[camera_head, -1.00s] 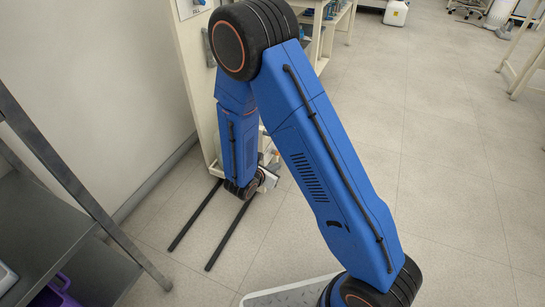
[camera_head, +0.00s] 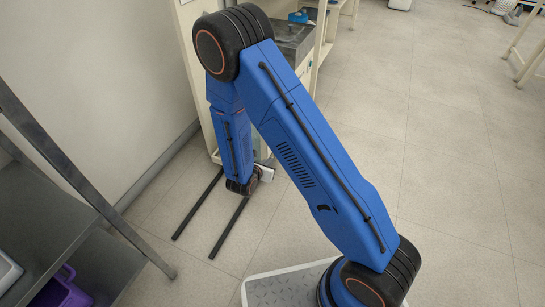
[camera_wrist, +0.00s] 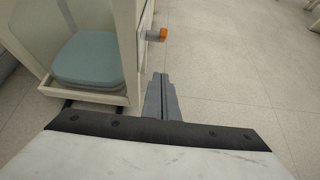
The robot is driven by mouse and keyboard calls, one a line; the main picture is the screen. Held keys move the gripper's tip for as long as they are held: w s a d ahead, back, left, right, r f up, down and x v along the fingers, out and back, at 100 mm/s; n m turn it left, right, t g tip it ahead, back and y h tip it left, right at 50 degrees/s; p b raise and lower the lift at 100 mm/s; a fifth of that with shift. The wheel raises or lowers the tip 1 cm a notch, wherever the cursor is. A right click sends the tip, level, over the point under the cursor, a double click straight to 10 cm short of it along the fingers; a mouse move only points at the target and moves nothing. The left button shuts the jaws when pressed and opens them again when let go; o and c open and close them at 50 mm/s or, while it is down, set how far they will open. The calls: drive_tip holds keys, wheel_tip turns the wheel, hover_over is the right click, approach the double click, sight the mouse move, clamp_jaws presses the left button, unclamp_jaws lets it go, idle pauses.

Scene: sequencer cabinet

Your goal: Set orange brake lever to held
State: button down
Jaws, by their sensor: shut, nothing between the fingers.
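The orange brake lever (camera_wrist: 157,34) shows in the wrist view as a small orange-tipped handle on a short grey stem. It sticks out to the right from the side of a cream cabinet (camera_wrist: 131,55). My gripper (camera_wrist: 161,76) is shut and empty, its grey fingers pointing up the picture. The fingertips are below the lever in the picture and apart from it. In the head view the lever cannot be made out, and my arm hides most of the gripper.
A blue-grey pad (camera_wrist: 87,61) lies inside the cabinet at left. Two dark rails (camera_head: 229,228) lie on the floor in the head view. A grey shelf rack (camera_head: 85,187) with a purple bin (camera_head: 64,291) stands at left. Open floor (camera_head: 450,170) lies to the right.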

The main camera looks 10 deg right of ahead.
drive_tip(key=w+d+f, duration=0.1)
drive_tip(key=w+d, duration=0.5)
drive_tip(key=w, duration=0.2)
drive_tip(key=shift+w+f, duration=0.25)
drive_tip(key=shift+f, duration=0.1)
drive_tip(key=shift+d+r, duration=0.1)
drive_tip(key=shift+r, duration=0.1)
idle(0.3)
drive_tip(key=shift+w+d+r, duration=0.6)
drive_tip(key=shift+w+r, duration=0.25)
drive_tip(key=shift+r, duration=0.15)
drive_tip(key=shift+w+d+r, duration=0.6)
drive_tip(key=shift+w+r, duration=0.25)
drive_tip(key=shift+r, duration=0.1)
